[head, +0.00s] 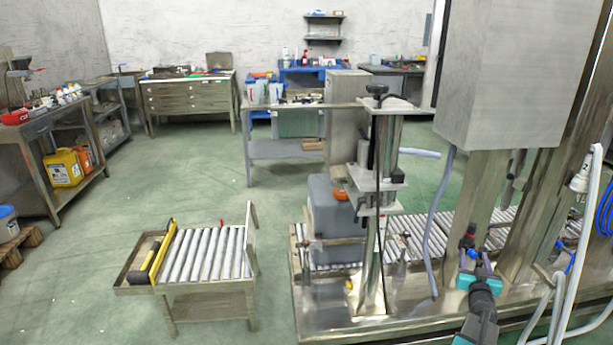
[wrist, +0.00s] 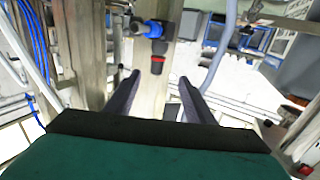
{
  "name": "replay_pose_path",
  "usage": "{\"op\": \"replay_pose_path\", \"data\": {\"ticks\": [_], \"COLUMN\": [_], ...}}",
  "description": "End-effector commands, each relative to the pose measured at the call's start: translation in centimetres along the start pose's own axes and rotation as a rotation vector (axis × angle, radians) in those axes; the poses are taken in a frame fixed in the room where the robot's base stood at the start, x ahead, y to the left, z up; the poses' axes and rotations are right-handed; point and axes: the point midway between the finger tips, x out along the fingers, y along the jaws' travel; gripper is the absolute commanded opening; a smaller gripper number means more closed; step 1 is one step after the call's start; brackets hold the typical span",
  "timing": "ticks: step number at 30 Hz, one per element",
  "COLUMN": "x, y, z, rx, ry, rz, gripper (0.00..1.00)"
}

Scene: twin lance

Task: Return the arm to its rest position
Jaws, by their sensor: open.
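My gripper (head: 475,258) is at the right of the head view, at the end of my dark and teal arm, in front of a steel post of the machine. In the wrist view its two dark fingers (wrist: 158,80) are spread apart with nothing between them. A blue fitting with a black and red end (wrist: 157,45) sits on the post beyond the fingertips. A dark and red fitting (head: 468,236) shows just above my gripper in the head view. I cannot tell the exact gap between it and the fingers.
A large grey cabinet (head: 513,75) hangs above my gripper. Pale hoses (head: 574,235) hang to its right and a grey hose (head: 432,235) to its left. A small roller table (head: 205,255) stands at left on open green floor.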

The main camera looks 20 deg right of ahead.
Motion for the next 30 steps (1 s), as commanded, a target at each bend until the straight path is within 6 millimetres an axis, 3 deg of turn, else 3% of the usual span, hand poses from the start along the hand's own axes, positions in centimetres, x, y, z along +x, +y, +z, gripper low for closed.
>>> {"op": "replay_pose_path", "data": {"ticks": [5, 8, 17, 23, 30], "x": [0.0, -0.2, -2.4, -5.6, -11.3], "y": [-1.8, -3.8, -12.6, -18.5, -25.1], "z": [1.1, 2.7, 9.5, 14.4, 19.8], "rx": [0.003, 0.005, -0.009, -0.037, -0.096], "ry": [-0.037, -0.083, -0.305, -0.475, -0.689], "rz": [0.004, 0.01, 0.02, 0.009, -0.025], "gripper": [0.49, 0.49, 0.49, 0.49, 0.49]}}
